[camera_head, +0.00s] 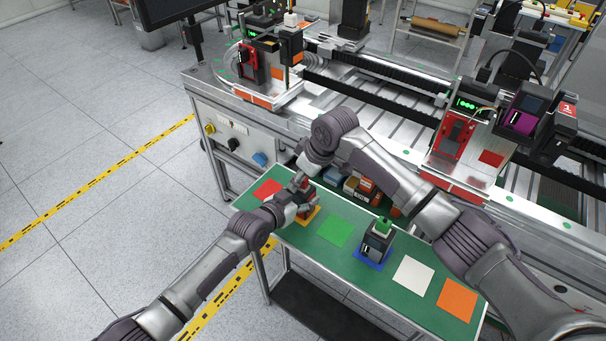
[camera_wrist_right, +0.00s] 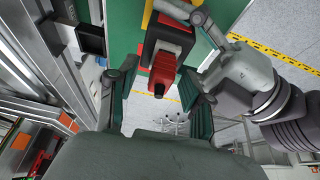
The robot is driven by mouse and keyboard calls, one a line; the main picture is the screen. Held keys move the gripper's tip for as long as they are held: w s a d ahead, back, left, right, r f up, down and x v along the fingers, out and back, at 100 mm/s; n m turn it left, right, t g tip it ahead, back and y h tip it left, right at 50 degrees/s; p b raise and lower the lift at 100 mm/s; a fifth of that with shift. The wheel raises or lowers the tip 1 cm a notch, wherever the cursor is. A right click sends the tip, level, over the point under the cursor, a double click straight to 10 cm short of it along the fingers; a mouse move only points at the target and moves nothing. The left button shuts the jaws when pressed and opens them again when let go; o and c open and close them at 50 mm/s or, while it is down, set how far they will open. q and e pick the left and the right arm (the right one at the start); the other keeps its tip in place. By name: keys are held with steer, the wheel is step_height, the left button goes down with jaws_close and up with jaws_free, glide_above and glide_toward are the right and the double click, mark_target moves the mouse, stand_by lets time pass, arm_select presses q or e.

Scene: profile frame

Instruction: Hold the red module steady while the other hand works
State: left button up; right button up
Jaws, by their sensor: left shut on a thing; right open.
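The red module (camera_wrist_right: 164,68), a red piece with a dark and pale body, stands near the yellow mat in the right wrist view. In the head view the module (camera_head: 304,211) is small and partly covered by my grippers. My left gripper (camera_head: 297,200) comes from the left and is shut on the module; its grey fingers also show at the top of the right wrist view (camera_wrist_right: 198,22). My right gripper (camera_wrist_right: 158,103) is open, its two dark pads on either side of the red part with gaps. In the head view it is mostly hidden.
The green table holds red (camera_head: 268,188), green (camera_head: 337,231), white (camera_head: 413,276) and orange (camera_head: 457,299) mats. A dark module with a green top (camera_head: 377,240) stands on a blue mat. Small boxes (camera_head: 361,188) stand behind. A conveyor line (camera_head: 380,100) runs along the back.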

steer(key=shift+c, duration=0.3)
jaws_close()
steer(key=shift+r, duration=0.5)
steer(key=shift+r, duration=0.4)
steer(key=shift+r, duration=0.15)
steer(key=shift+r, duration=2.75)
